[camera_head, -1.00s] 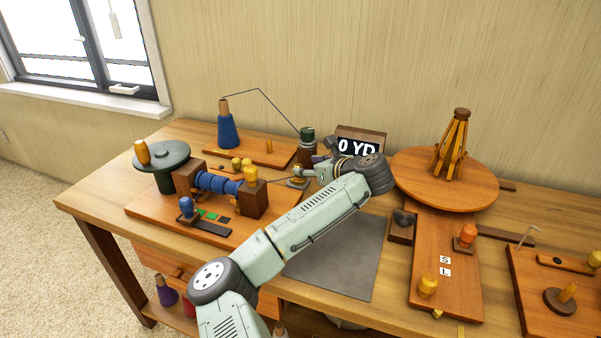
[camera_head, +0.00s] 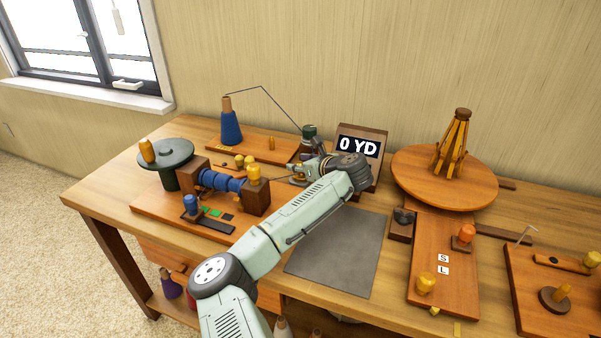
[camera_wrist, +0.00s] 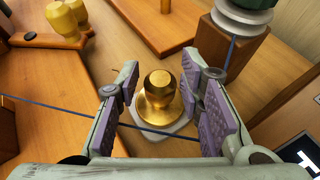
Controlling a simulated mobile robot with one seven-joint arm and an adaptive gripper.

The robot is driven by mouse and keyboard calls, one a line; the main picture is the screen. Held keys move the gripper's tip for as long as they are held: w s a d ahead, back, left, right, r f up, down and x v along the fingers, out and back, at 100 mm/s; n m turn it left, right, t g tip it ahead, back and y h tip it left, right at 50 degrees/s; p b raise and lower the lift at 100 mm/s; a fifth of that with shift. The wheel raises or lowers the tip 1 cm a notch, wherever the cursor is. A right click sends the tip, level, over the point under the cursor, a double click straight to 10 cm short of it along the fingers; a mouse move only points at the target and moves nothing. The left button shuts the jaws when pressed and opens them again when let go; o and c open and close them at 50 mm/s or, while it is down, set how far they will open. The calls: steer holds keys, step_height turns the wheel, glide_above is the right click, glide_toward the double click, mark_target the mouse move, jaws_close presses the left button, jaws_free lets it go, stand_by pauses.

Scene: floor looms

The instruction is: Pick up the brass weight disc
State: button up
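The brass weight disc (camera_wrist: 158,98) shows in the wrist view as a round gold base with a knob on top, on a pale support. My gripper (camera_wrist: 162,112) is open, with its purple-padded fingers on the left and right of the disc. A gap shows between the left finger and the brass; the right finger is close to it, and I cannot tell if they touch. In the head view the brass disc (camera_head: 299,169) is small and partly hidden by my gripper (camera_head: 308,170).
A dark yarn line crosses in front of the disc in the wrist view. A dark-topped guide post (camera_head: 309,138) and the 0 YD display (camera_head: 359,146) stand close by. The blue-wound winder (camera_head: 221,181) is to the left. The grey mat (camera_head: 338,250) is clear.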

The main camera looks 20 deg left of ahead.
jaws_close()
steer(key=shift+r, duration=0.1)
stand_by(0.4)
